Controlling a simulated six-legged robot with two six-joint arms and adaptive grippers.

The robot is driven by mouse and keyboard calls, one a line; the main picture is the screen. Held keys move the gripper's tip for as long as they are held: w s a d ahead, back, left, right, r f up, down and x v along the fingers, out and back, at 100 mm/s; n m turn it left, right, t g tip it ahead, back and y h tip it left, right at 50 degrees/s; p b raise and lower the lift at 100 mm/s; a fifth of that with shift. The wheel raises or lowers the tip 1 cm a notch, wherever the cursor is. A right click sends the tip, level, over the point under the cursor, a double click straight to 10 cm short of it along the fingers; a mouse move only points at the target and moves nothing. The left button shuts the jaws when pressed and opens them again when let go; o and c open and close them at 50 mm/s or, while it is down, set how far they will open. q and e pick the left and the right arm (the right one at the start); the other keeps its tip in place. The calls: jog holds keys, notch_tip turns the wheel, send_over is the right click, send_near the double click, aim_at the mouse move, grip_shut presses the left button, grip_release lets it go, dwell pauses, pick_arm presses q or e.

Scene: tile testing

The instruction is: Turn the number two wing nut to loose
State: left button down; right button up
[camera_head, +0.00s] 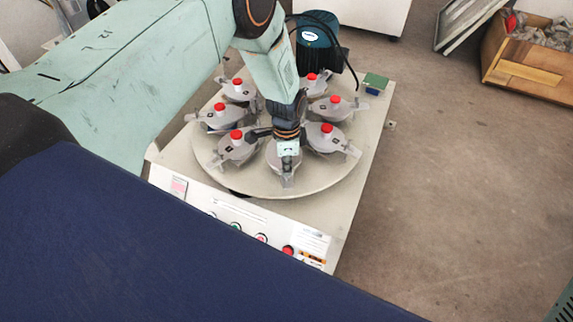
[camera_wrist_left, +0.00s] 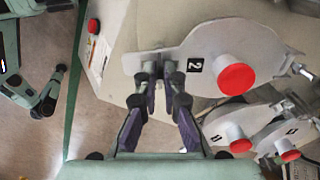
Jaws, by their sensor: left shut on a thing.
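A grey sample holder with a black "2" label (camera_wrist_left: 195,64) and a red knob (camera_wrist_left: 236,79) fills the upper right of the left wrist view. My left gripper (camera_wrist_left: 161,74) is shut at this holder's outer end, on the number two wing nut, which its fingertips mostly hide. In the head view my left gripper (camera_head: 284,132) is over the front holder (camera_head: 286,166) on the round disk (camera_head: 325,181). My arm hides that holder's knob there. The nut's turn position cannot be told. My right gripper is not in view.
Several similar holders with red knobs ring the disk, one close on the right (camera_head: 327,138) and one on the left (camera_head: 237,150). A control panel with a red button (camera_head: 288,250) lies in front. A dark teal motor (camera_head: 311,40) stands behind. Open floor (camera_head: 460,190) lies right.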

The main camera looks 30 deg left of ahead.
pick_arm(q)
jog(key=shift+n, duration=0.3)
jog(key=n+p, duration=0.2)
jog(key=n, duration=0.1)
jog(key=shift+r, duration=0.1)
jog(key=n+p, duration=0.2)
jog(key=n, duration=0.3)
jog(key=shift+n, duration=0.4)
jog(key=n, duration=0.4)
jog(key=shift+p, duration=0.35)
jog(key=shift+n+p, duration=0.3)
jog(key=shift+n, duration=1.9)
jog(key=c, duration=1.5)
grip_release()
